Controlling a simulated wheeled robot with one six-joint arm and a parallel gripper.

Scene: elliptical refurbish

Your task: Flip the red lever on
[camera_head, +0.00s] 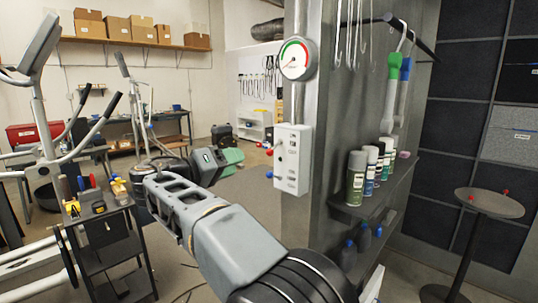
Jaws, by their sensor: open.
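A white control box (292,160) is fixed to the left side of a grey metal column. A red-tipped lever (270,152) sticks out from the box's left side. A blue-tipped lever (269,175) sticks out below it. My gripper (215,160) is left of the box, at about the height of the levers, and appears apart from them. It is open, with nothing seen in it.
A round gauge (297,60) sits above the box. Spray cans (357,178) stand on a shelf to its right. A small round table (489,202) is at far right. A tool cart (105,235) and exercise machines are at left. Open floor lies behind my gripper.

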